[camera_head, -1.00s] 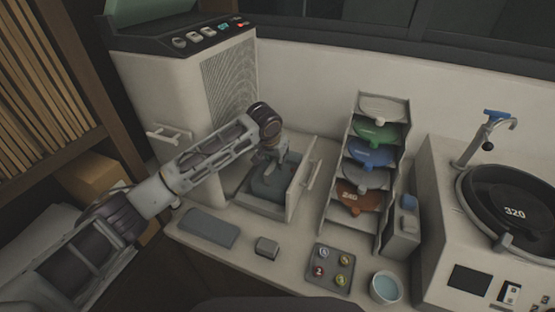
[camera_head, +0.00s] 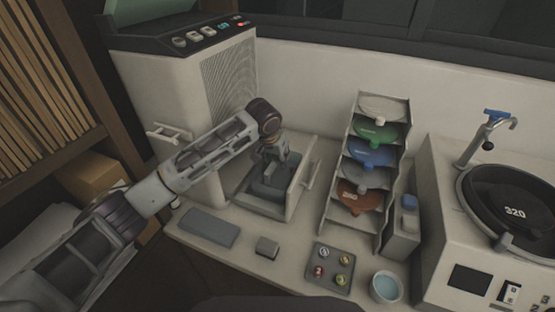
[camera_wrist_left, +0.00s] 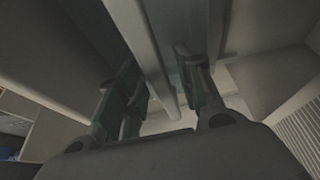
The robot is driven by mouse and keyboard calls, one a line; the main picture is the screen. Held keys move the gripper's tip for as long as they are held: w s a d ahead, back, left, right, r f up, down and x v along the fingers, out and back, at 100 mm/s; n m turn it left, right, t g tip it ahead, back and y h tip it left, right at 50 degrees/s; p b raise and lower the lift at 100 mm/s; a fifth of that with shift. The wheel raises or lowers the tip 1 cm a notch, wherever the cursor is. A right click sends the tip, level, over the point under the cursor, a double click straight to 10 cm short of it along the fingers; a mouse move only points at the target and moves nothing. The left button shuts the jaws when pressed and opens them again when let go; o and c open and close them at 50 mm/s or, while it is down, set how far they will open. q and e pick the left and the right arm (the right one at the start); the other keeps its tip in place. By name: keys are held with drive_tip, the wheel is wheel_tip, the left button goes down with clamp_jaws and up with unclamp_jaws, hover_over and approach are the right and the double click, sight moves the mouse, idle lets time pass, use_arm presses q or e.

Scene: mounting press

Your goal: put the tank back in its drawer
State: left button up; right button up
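The tank (camera_head: 268,188) is a dark grey-blue box low inside the pulled-out white drawer (camera_head: 301,188) at the front of the tall white machine. My left gripper (camera_head: 272,168) is directly above the tank and partly hides it. In the left wrist view my left gripper's two fingers (camera_wrist_left: 160,92) with green pads stand apart. A pale bar shows in the gap behind them, and I see nothing clamped between them. Whether a fingertip still touches the tank cannot be made out. My right gripper is not in view.
Right of the drawer stands a rack (camera_head: 352,150) of coloured scoops. In front lie a grey slab (camera_head: 208,228), a small grey block (camera_head: 267,247), a button tray (camera_head: 331,268) and a cup (camera_head: 385,288). A grinder (camera_head: 505,208) stands at far right.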

use_arm(q)
drive_tip(key=v, duration=1)
drive_tip(key=shift+s+a+r, duration=0.1)
drive_tip(key=shift+s+r, duration=0.05)
drive_tip(key=shift+r, duration=0.15)
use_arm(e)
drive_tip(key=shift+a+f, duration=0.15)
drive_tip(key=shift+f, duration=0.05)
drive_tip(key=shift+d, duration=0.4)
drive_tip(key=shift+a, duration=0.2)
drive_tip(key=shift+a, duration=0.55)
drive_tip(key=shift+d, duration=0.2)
